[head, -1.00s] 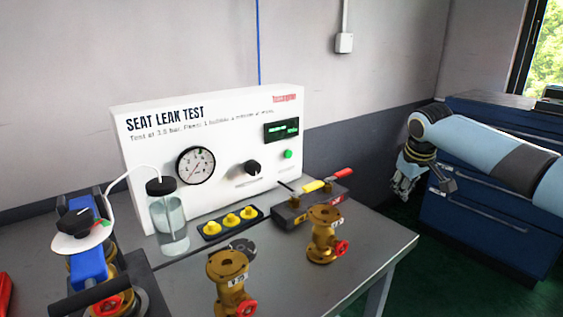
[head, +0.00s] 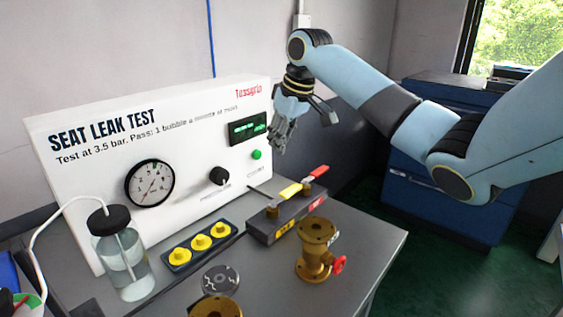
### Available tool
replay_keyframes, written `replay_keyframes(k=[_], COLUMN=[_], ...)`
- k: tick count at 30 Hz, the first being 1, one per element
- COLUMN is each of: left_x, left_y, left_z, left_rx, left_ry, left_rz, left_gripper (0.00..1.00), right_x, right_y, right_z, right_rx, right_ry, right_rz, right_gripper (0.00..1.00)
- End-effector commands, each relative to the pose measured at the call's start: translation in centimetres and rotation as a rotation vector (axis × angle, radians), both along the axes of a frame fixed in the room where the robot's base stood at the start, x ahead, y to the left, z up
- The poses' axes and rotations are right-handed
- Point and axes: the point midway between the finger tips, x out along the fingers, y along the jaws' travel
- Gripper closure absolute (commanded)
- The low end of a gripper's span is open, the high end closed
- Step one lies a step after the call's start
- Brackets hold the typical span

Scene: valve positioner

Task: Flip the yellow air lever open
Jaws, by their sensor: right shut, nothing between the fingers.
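The yellow air lever (head: 290,191) sits on a dark valve block (head: 262,229) at the right end of the test panel. A red lever (head: 316,173) is beside it on the same block. Both handles point up and to the right. My right gripper (head: 279,148) is shut and empty, hanging in front of the panel's right edge, above the levers and apart from them. My left gripper is not in view.
The white panel (head: 95,190) with a gauge (head: 149,183) and black knob (head: 219,176) stands behind.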

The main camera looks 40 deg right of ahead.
Motion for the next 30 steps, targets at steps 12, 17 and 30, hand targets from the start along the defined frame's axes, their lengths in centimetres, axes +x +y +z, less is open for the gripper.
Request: replay_keyframes(k=[12,17,30], left_x=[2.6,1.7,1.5], left_y=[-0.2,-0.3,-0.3], left_z=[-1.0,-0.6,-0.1], left_rx=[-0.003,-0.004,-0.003], left_ry=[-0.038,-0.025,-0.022], left_rz=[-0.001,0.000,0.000], left_gripper=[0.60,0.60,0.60], right_x=[2.6,1.6,-1.0], right_y=[0.3,0.0,-0.1], right_z=[-7.8,-8.9,-8.9], right_rx=[0.003,-0.007,-0.001], right_ry=[0.003,0.002,0.001], right_rz=[-0.002,0.001,0.000], right_gripper=[1.00,1.00,1.00])
